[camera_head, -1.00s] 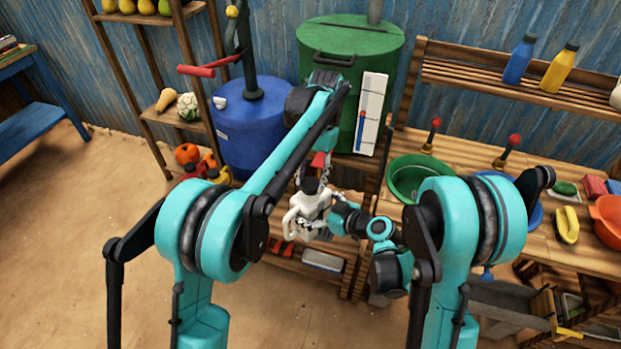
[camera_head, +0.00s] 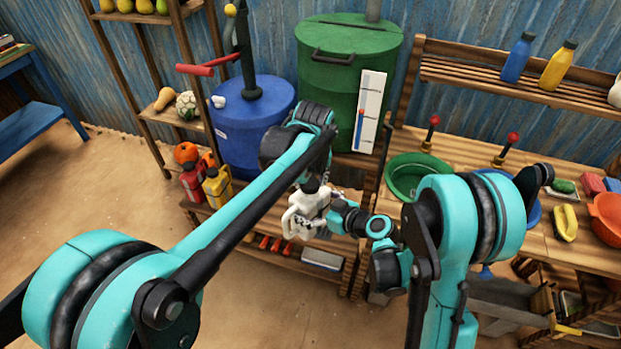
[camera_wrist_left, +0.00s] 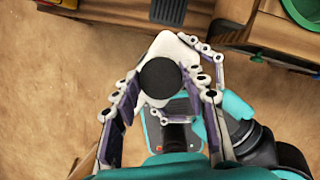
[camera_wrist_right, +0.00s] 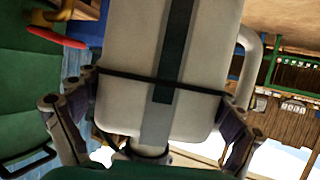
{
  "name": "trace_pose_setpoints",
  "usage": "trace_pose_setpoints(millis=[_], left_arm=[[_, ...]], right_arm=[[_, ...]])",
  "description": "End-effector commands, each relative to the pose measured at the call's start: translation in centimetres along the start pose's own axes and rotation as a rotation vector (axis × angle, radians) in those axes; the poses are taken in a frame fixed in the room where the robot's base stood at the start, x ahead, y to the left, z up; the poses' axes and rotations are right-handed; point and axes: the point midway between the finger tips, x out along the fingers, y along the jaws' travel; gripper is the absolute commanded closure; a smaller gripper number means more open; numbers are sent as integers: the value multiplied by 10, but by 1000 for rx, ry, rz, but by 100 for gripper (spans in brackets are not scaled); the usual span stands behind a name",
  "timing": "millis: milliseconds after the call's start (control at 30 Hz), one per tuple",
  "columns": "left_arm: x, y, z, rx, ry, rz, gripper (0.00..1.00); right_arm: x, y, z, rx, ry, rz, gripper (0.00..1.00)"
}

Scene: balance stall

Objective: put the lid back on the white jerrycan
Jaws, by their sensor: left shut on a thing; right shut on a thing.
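The white jerrycan (camera_head: 302,216) is held in the air, in front of the low shelf in the head view. My right gripper (camera_wrist_right: 148,108) is shut on it, with a finger on each side of its body. The black round lid (camera_wrist_left: 162,83) lies between the fingers of my left gripper (camera_wrist_left: 167,88), which is shut on it. In the left wrist view the lid covers part of the jerrycan's top and hides its mouth. In the head view the dark lid (camera_head: 311,185) appears at the jerrycan's top. I cannot tell whether it is seated or just above.
A blue barrel (camera_head: 246,139) with a hand pump and a green tank (camera_head: 340,85) with a level gauge stand behind. Red (camera_head: 192,183) and yellow (camera_head: 217,187) jerrycans stand left on the low shelf (camera_head: 270,257). A wooden counter with a green basin (camera_head: 405,190) is at right.

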Motion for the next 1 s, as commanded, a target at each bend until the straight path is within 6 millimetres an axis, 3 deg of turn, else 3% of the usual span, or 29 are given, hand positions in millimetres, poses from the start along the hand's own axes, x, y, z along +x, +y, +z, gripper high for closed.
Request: trace_pose_setpoints(millis=[200, 533, 567, 633, 1000], left_arm=[[0, 1, 1, 241, -5, -67, 69], [0, 0, 1, 270, -5, -75, 69], [0, 0, 1, 269, -5, -75, 52], [0, 0, 1, 269, -4, -75, 37], [-7, 0, 2, 269, -3, -75, 37]], right_arm=[[0, -1, -1, 0, 1, -2, 87], [0, -1, -1, 0, 1, -2, 87], [0, -1, -1, 0, 1, -2, 87], [0, -1, -1, 0, 1, -2, 87], [0, 0, -1, 1, 2, 0, 87]])
